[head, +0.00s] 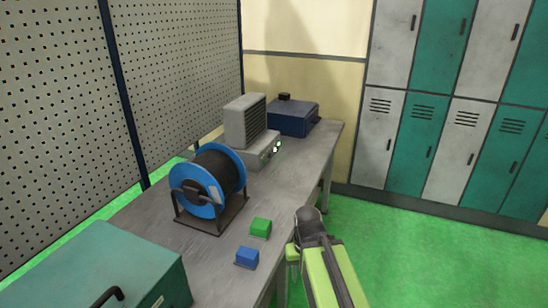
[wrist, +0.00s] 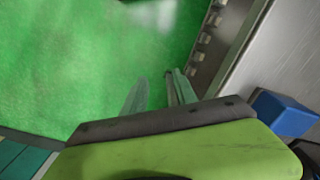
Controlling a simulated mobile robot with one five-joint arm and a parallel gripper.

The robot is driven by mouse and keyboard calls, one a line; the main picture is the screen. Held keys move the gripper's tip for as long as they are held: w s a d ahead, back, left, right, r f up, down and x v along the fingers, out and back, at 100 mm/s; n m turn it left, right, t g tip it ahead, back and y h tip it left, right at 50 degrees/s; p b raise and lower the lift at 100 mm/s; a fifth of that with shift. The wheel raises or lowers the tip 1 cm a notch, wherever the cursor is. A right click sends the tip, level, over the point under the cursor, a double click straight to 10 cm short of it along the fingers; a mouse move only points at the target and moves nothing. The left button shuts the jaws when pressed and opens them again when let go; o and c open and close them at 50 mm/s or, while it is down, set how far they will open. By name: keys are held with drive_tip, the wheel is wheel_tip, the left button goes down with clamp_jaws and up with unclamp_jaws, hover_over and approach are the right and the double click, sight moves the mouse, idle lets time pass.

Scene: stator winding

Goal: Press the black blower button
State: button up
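A grey unit with a louvred grille (head: 245,121) stands on the bench and looks like the blower. Its low grey base has small pale green-lit round spots (head: 277,147) on its right side. I cannot clearly make out a black button there. A dark blue box (head: 293,119) behind it carries a small black piece (head: 284,96) on top. My gripper (head: 293,254) is off the bench's right edge, nearer to me than the blower and well apart from it. In the wrist view, my gripper's two thin fingers (wrist: 156,92) stand apart with nothing visible between them.
A blue-flanged spool (head: 207,185) on a stand sits in front of the blower. A green block (head: 260,227) and a blue block (head: 246,257) lie near the bench edge (head: 312,170). A teal box (head: 110,268) is at front left. Green floor and lockers (head: 425,130) lie to the right.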

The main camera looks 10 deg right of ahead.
clamp_jaws()
drive_tip(key=shift+a, duration=0.1)
idle(1.4)
